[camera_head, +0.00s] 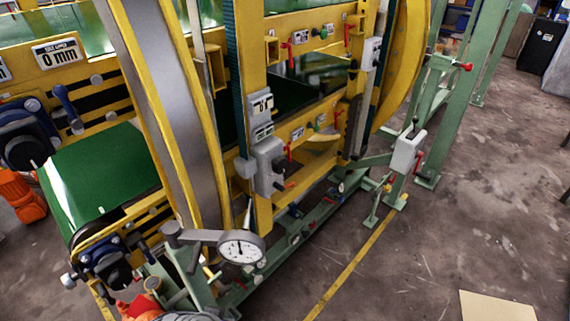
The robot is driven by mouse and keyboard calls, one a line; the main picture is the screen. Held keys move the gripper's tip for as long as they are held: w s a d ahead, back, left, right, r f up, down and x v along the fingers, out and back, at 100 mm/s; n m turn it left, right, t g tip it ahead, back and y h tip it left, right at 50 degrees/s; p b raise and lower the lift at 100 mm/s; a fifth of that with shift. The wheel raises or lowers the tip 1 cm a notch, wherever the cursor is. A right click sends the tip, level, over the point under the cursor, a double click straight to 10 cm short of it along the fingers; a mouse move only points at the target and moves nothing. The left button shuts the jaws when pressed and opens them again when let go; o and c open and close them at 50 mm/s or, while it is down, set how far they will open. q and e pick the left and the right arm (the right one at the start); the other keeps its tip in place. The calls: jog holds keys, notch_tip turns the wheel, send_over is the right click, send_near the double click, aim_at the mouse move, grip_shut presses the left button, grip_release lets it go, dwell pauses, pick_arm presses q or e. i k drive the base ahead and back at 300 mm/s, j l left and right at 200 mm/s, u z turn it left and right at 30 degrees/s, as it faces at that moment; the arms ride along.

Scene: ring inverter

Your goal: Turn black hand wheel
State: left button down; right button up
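Two dark round parts could be the black hand wheel, and I cannot tell which is meant. One is the dark round part (24,148) on a blue housing at the left edge. The other is the dark round part (113,271) on a blue mount at the lower left, beside the green roller bed. Small dark knobs also show on the grey control box (268,165) on the yellow post.
A large yellow and steel ring (175,95) stands in the yellow frame. A dial gauge (241,247) sticks out at the lower middle. Orange parts (22,196) show at the left edge. Green posts (452,95) stand at the right. The concrete floor at the lower right is mostly clear.

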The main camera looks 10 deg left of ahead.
aim_at(280, 164)
jog(key=k+j+u, duration=0.3)
jog(key=u, duration=0.15)
jog(key=k+j+u, duration=0.25)
jog(key=j+u, duration=0.2)
